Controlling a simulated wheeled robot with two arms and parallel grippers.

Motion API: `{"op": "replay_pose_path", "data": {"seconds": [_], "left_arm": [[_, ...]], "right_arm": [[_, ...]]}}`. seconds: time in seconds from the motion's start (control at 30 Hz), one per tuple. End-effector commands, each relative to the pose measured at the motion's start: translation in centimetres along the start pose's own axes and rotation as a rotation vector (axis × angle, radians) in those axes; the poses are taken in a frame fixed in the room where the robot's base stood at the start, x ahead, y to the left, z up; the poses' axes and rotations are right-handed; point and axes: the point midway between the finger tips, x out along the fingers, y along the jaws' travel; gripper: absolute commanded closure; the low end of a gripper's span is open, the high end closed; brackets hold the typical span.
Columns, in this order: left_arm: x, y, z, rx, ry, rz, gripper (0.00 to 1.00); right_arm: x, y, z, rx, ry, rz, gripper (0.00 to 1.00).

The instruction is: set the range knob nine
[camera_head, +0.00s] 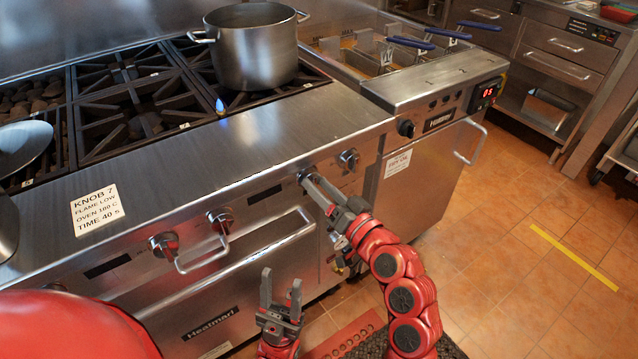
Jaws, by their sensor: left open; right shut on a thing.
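Several round metal knobs sit along the range's front panel. Two show at the left, one knob (163,244) and another knob (220,220), and one more knob (348,158) is at the right. My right gripper (313,184) is shut on a range knob (304,173) left of that right knob; its fingers mostly hide it. I cannot read its setting or number. A label (98,209) on the range top reads "KNOB 7, FLAME LOW, OVEN 180 C, TIME 40 S". My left gripper (281,281) is open and empty, low before the oven door.
A steel pot (251,48) stands on the back right burner, with a small blue flame (220,105) beside it. The fryer (430,88), with its own knob (406,128) and red display, adjoins the range. An oven handle (250,258) juts out near my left gripper.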

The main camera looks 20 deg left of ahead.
Motion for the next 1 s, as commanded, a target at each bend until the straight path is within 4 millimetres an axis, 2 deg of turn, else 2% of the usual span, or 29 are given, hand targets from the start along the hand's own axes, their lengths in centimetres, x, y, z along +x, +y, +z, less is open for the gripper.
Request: {"op": "replay_pose_path", "data": {"seconds": [0.47, 0.5, 0.63, 0.67, 1.0], "left_arm": [[0.06, 0.00, -0.02, 0.000, 0.000, 0.000, 0.50], [0.07, 0.00, -0.02, 0.000, 0.000, 0.000, 0.50], [0.06, -0.01, -0.01, 0.000, 0.000, 0.000, 0.50], [0.07, -0.01, -0.01, 0.000, 0.000, 0.000, 0.50], [0.06, 0.00, -0.01, 0.000, 0.000, 0.000, 0.50]], "right_arm": [[0.00, 0.04, 0.05, 0.018, 0.001, 0.001, 0.96], [0.00, 0.05, 0.05, 0.018, 0.001, 0.001, 0.37], [0.00, 0.04, 0.04, 0.017, 0.001, 0.000, 0.14], [0.00, 0.04, 0.04, 0.017, 0.001, 0.000, 0.11], [-0.35, 0.09, 0.03, 0.017, 0.002, 0.001, 0.11]]}}
